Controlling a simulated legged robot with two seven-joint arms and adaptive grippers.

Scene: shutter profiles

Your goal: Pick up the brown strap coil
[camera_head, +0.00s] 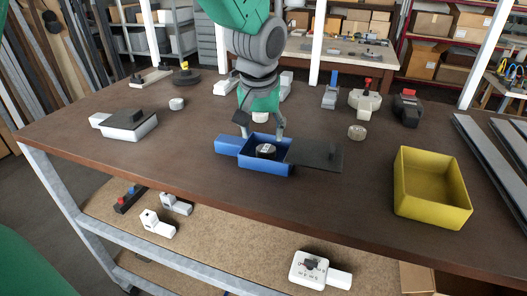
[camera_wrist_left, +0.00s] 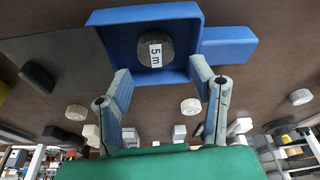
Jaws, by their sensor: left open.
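The dark brown strap coil (camera_head: 265,151) lies inside an open blue box (camera_head: 228,146) on the brown table. In the left wrist view the coil (camera_wrist_left: 143,47) is round and bears a white "5 m" label; the blue box (camera_wrist_left: 232,46) has a side extension. My left gripper (camera_head: 261,132) is open and empty, pointing down by the far side of the box. In the wrist view its two fingers (camera_wrist_left: 161,82) are spread wide near the box's rim, with the coil beyond them and not between them. My right gripper is not in view.
A dark flat lid with a knob (camera_head: 318,154) lies right beside the blue box. A yellow bin (camera_head: 432,190) stands at the right and a white box with a dark lid (camera_head: 128,124) at the left. Small round pieces and tools lie towards the back. The table's front stretch is clear.

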